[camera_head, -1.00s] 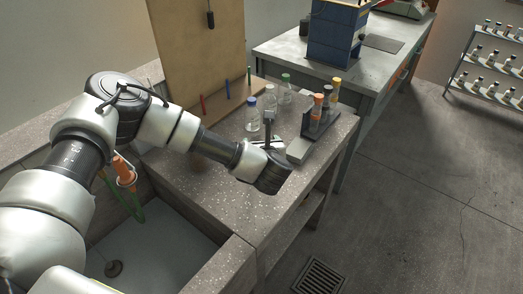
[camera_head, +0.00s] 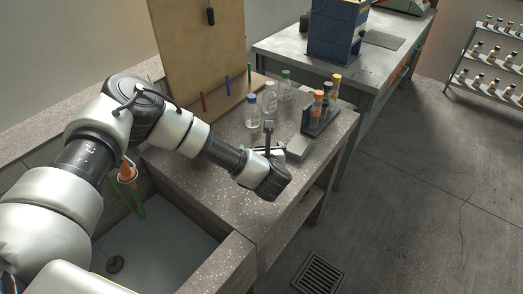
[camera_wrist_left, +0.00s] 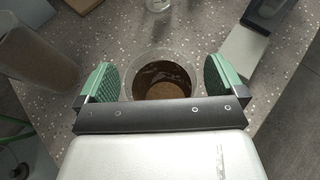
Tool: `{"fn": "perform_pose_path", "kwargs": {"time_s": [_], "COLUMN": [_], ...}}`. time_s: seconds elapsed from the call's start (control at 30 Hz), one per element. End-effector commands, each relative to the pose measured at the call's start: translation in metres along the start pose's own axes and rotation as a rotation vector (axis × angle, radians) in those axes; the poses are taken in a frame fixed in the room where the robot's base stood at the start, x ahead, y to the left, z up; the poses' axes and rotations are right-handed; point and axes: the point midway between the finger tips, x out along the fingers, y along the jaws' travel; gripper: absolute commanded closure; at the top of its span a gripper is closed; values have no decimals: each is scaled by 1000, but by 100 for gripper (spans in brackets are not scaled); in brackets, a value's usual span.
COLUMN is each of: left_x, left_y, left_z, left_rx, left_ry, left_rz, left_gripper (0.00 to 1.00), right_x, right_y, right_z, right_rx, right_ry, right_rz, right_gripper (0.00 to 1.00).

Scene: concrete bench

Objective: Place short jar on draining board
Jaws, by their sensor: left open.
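The short jar (camera_wrist_left: 161,78) is a round clear glass with something brown in it, seen from above in the left wrist view. My left gripper (camera_wrist_left: 160,82) is open, with one green pad on each side of the jar; I cannot tell whether either pad touches it. In the head view my left gripper (camera_head: 270,147) is over the speckled bench, and the wrist hides most of its surroundings. A tan upright board (camera_head: 197,55) with red, blue and green pegs stands behind it; I cannot tell if this is the draining board. My right gripper is not in view.
Clear bottles, one blue-capped (camera_head: 252,112) and one green-capped (camera_head: 285,87), stand behind the gripper. A dark rack (camera_head: 318,122) with capped vials and a grey block (camera_head: 299,147) are to its right. The sink (camera_head: 160,250) lies in front-left. The bench front (camera_head: 205,190) is clear.

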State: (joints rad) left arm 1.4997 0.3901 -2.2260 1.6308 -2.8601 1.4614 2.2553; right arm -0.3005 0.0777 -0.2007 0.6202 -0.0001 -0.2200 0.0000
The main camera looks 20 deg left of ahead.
Motion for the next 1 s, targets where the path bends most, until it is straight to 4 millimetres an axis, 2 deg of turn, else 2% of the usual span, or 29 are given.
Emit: {"fn": "perform_pose_path", "kwargs": {"time_s": [0.2,0.27,0.7,0.83,1.0], "left_x": [-2,-9,-98,-114,-121], "left_y": [0,-1,0,0,0], "left_z": [5,0,0,1,2], "left_rx": [0,0,-1,0,0], "left_ry": [0,3,2,2,0], "left_rz": [0,-3,-3,-1,0], "left_gripper": [2,2,2,2,2], "right_x": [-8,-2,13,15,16], "right_y": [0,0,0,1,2], "right_z": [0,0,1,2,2], "right_rx": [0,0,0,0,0], "right_ry": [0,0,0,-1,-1], "right_rz": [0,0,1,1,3], "right_gripper": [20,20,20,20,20]}}
